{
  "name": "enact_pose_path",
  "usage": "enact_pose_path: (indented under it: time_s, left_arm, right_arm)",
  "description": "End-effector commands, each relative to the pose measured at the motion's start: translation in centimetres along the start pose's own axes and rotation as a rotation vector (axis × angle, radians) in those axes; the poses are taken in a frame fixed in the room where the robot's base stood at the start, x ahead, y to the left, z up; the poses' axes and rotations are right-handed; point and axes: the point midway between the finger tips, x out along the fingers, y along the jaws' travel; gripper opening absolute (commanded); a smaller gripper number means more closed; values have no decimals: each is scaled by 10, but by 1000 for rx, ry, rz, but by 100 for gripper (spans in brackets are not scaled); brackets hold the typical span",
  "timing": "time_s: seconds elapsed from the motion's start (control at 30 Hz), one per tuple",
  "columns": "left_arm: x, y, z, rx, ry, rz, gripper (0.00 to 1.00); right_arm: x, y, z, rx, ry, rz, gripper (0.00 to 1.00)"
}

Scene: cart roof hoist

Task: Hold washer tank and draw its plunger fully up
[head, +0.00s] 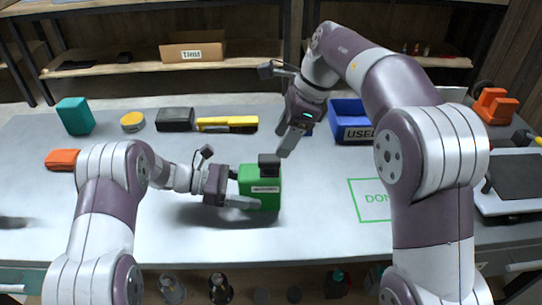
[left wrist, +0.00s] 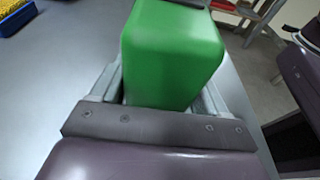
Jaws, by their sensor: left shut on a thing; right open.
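The washer tank (head: 262,199) is a green block with a small white label, upright on the grey table. A black knob, seemingly its plunger (head: 269,160), sits low on its top. My left gripper (head: 250,188) is shut on the tank from the left, one finger along its near side. In the left wrist view the green tank (left wrist: 172,55) fills the space between my left fingers (left wrist: 165,85); its plunger is not clear there. My right gripper (head: 294,138) is open and empty, pointing down, above and a little right of the plunger, apart from it.
A blue bin (head: 350,121) stands back right. The green-outlined DONE area (head: 368,201) is clear on the right.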

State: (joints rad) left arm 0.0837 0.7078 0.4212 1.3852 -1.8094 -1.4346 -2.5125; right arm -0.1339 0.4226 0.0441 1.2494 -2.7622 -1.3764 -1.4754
Motion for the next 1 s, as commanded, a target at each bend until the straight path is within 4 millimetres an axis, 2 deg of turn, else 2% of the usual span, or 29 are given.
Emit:
enact_pose_path:
  time_s: [0.1,0.3,0.43,0.7,0.83,0.87,1.0]
  left_arm:
    - [0,0,0,0,0,0,46]
    - [0,0,0,0,0,-1,46]
    - [0,0,0,0,0,0,46]
    - [0,0,0,0,0,0,46]
    - [0,0,0,0,0,0,46]
    - [0,0,0,0,0,0,46]
    - [0,0,0,0,0,-1,46]
  right_arm:
    - [22,0,0,1,-1,3,62]
    - [49,0,1,2,-3,1,62]
    - [57,0,0,3,-3,0,62]
    - [59,0,0,4,-3,-1,62]
    - [58,0,1,4,-3,-1,19]
    - [58,0,0,4,-3,-1,13]
    - [59,0,0,4,-3,0,11]
